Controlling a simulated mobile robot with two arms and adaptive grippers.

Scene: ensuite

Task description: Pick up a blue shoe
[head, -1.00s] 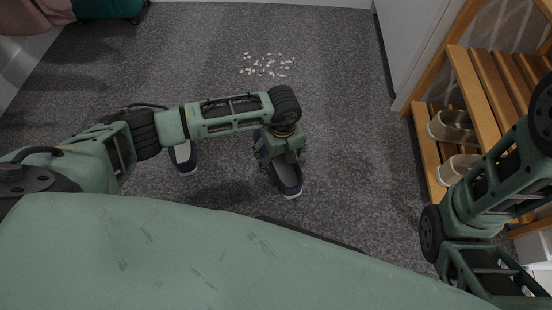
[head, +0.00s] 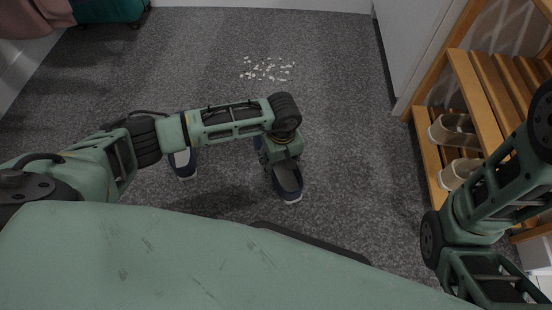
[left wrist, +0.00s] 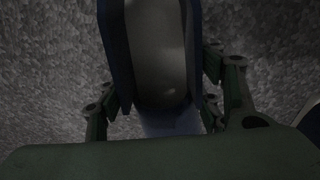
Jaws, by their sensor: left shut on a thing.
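A dark blue shoe with a grey inside and pale sole (head: 289,184) is under my left gripper (head: 280,158) in the head view. The gripper hides its rear part. In the left wrist view the same shoe (left wrist: 157,50) lies between the two fingers, which are shut on its sides. Whether its sole touches the carpet is hard to tell. A second blue shoe (head: 184,163) is on the carpet to the left, partly hidden by my left forearm. My right arm comes in at the right edge, but its gripper is out of view.
A wooden slatted rack (head: 484,82) stands at the right, with beige shoes (head: 455,130) on its lower shelf. White bits (head: 267,69) are scattered on the grey carpet ahead. A teal object (head: 108,10) is at the far left. The carpet between shoes and rack is clear.

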